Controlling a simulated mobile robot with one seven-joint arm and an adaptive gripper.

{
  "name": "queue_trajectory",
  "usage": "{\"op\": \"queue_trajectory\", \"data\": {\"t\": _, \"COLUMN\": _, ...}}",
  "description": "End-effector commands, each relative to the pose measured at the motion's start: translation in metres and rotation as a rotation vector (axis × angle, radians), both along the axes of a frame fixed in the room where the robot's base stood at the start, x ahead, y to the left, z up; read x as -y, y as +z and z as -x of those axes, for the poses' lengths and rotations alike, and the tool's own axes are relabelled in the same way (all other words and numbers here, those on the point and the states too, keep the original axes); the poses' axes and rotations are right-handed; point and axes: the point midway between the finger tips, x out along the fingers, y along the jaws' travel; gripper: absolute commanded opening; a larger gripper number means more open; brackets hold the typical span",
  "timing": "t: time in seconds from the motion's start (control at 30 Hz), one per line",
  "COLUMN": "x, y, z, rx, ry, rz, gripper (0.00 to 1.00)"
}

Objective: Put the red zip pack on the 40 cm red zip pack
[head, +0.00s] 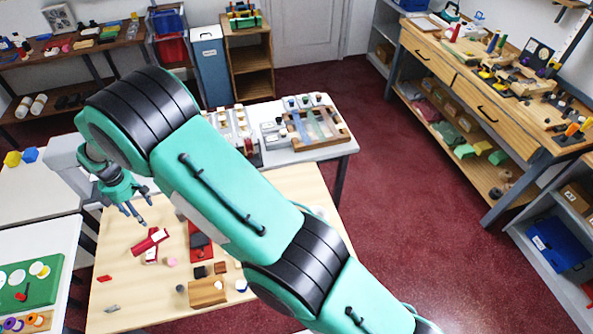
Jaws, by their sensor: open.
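A red pack (150,242) with a white patch lies slanted on the light wooden table, with more red and white just below it; I cannot tell whether that is a second pack. A larger flat red piece (197,226) lies to its right, partly hidden by my arm, with something dark on it. The labels are too small to read, so I cannot tell which is the 40 cm red zip pack. My gripper (135,219) is open and empty, pointing down, and shows above and left of the slanted red pack, apart from it.
The table (125,300) also holds a wooden block (208,292), small dark blocks (201,272), a pink piece (171,261) and a small red piece (104,278). Its front left is mostly clear. A white table (270,155) with a swatch tray stands behind.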

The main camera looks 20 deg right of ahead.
Motion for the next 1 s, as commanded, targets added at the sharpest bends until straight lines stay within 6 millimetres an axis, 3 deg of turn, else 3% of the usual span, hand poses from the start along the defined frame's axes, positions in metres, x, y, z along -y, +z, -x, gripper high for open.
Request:
{"op": "queue_trajectory", "data": {"t": 0.23, "x": 0.054, "y": 0.078, "z": -0.017, "rx": 0.030, "ry": -0.150, "rz": -0.030, "gripper": 0.63}}
{"op": "queue_trajectory", "data": {"t": 0.47, "x": 0.113, "y": 0.147, "z": -0.022, "rx": 0.057, "ry": -0.306, "rz": -0.057, "gripper": 0.63}}
{"op": "queue_trajectory", "data": {"t": 0.77, "x": 0.192, "y": 0.229, "z": -0.013, "rx": 0.091, "ry": -0.508, "rz": -0.098, "gripper": 0.63}}
{"op": "queue_trajectory", "data": {"t": 1.0, "x": 0.256, "y": 0.284, "z": 0.006, "rx": 0.118, "ry": -0.670, "rz": -0.131, "gripper": 0.63}}
